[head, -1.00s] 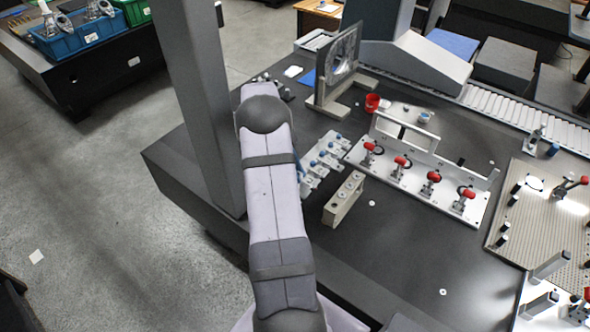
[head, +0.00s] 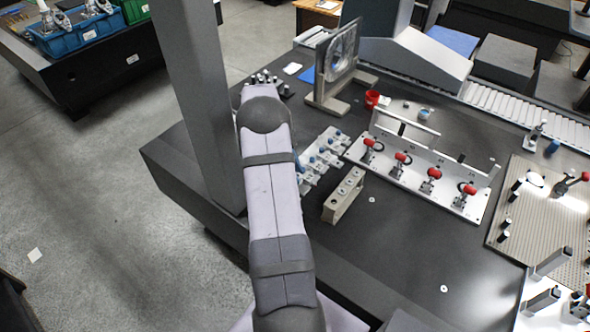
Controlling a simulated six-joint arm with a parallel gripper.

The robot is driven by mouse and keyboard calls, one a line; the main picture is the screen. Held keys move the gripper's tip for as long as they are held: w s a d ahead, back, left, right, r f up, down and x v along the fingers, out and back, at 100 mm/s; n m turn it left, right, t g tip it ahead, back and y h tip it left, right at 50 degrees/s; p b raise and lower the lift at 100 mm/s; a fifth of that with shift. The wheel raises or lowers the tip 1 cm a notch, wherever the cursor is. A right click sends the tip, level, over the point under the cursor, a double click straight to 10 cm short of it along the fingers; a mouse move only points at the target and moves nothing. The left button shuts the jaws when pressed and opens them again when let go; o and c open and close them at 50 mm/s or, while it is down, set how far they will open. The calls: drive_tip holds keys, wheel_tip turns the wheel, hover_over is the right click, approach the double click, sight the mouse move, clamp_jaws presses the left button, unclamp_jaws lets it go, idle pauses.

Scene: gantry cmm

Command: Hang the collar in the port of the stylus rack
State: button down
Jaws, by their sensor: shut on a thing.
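A beige block with round holes along its top (head: 343,195), which looks like the stylus rack, stands upright on the dark table just right of my arm. Its port cannot be told apart clearly at this size. My arm rises through the middle of the head view, and its far end is hidden behind its own upper part. My gripper does not show. The collar cannot be made out and may be hidden behind the arm.
A row of blue-topped fittings (head: 322,158) lies close to my arm. A white plate with red-handled clamps (head: 412,178) stands behind the rack. The table front right of the rack is mostly clear.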

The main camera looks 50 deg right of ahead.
sight(301, 177)
wheel_tip(301, 177, down, 6)
drive_tip(key=b, duration=0.4)
drive_tip(key=shift+b, duration=0.35)
drive_tip(key=shift+f+b, duration=0.35)
drive_tip(key=shift+b, duration=0.2)
idle(1.2)
drive_tip(key=c, duration=1.4)
unclamp_jaws()
drive_tip(key=shift+c, duration=0.2)
drive_tip(key=shift+w, duration=0.1)
drive_tip(key=shift+r, duration=0.1)
wheel_tip(301, 177, up, 10)
drive_tip(key=b, duration=0.2)
drive_tip(key=shift+b, duration=0.4)
